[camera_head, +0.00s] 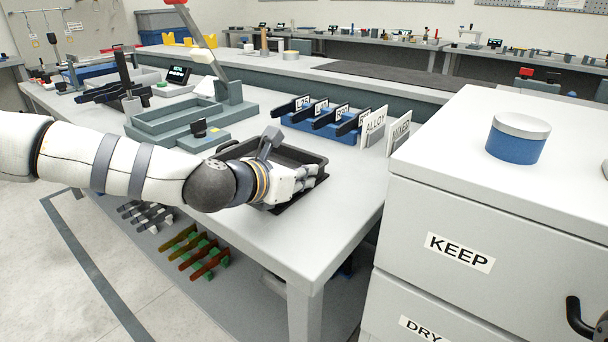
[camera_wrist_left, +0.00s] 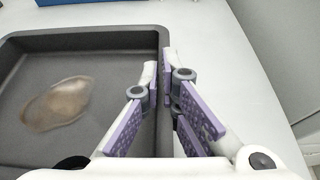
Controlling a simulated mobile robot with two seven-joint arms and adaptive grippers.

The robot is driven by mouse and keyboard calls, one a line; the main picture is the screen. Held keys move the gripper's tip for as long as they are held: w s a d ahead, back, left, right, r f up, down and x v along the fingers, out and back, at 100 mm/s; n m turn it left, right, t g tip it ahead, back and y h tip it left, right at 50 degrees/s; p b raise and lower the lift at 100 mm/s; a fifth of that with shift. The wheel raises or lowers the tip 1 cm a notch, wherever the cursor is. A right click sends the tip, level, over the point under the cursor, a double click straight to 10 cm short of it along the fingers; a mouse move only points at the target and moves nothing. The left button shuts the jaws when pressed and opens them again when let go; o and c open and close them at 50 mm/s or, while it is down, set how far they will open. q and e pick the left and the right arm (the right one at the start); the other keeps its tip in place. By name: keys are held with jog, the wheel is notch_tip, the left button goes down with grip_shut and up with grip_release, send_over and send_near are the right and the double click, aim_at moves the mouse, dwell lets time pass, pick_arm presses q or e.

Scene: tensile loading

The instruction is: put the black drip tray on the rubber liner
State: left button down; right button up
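The black drip tray (camera_head: 300,155) lies on the near light-grey bench, and it fills the left of the left wrist view (camera_wrist_left: 60,58). A brownish stain (camera_wrist_left: 58,103) marks its floor. My left gripper (camera_head: 308,178) is at the tray's right side in the head view. In the left wrist view its purple-padded fingers (camera_wrist_left: 160,75) straddle the tray wall, one inside and one outside, closed against it. A dark flat mat (camera_head: 400,78), possibly the rubber liner, lies on the bench behind.
Behind the tray stand a blue rack (camera_head: 318,125) with labelled black holders and the ALLOY (camera_head: 373,127) and MIXED (camera_head: 398,134) signs. A grey-green fixture (camera_head: 180,118) is to the left. A white drawer cabinet (camera_head: 470,210) with a blue tin (camera_head: 517,140) stands at right.

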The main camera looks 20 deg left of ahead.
pick_arm(q)
jog(key=c, duration=1.8)
grip_release()
jog(key=shift+f, duration=0.1)
